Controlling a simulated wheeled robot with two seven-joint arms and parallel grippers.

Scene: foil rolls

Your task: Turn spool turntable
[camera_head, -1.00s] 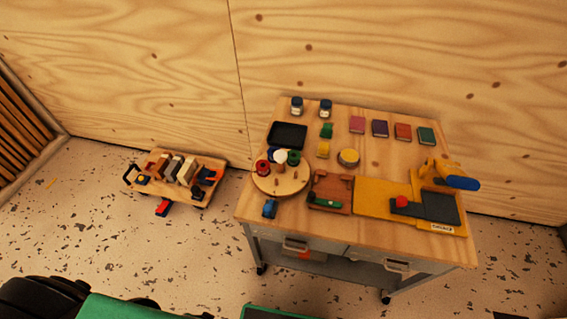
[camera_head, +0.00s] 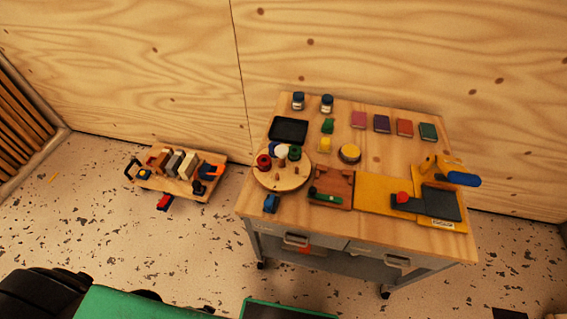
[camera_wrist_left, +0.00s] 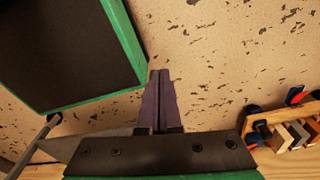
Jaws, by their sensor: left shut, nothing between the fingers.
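The round wooden spool turntable (camera_head: 283,180) sits at the left side of the wheeled workbench (camera_head: 400,150) in the head view. It carries a red spool (camera_head: 263,162), a blue spool (camera_head: 273,153), a white spool (camera_head: 281,152) and a green spool (camera_head: 294,153), with short bare pegs toward the front. My left gripper (camera_wrist_left: 158,76) shows in the left wrist view with its two dark fingers together and nothing between them. It is over the floor, away from the turntable. My right gripper is in neither view.
A black tray (camera_head: 289,130) lies behind the turntable and a blue block (camera_head: 271,203) in front of it. A yellow board (camera_head: 380,193) with a black press (camera_head: 440,202) lies to the right. A low wooden cart (camera_head: 180,175) stands left of the bench, with speckled floor between.

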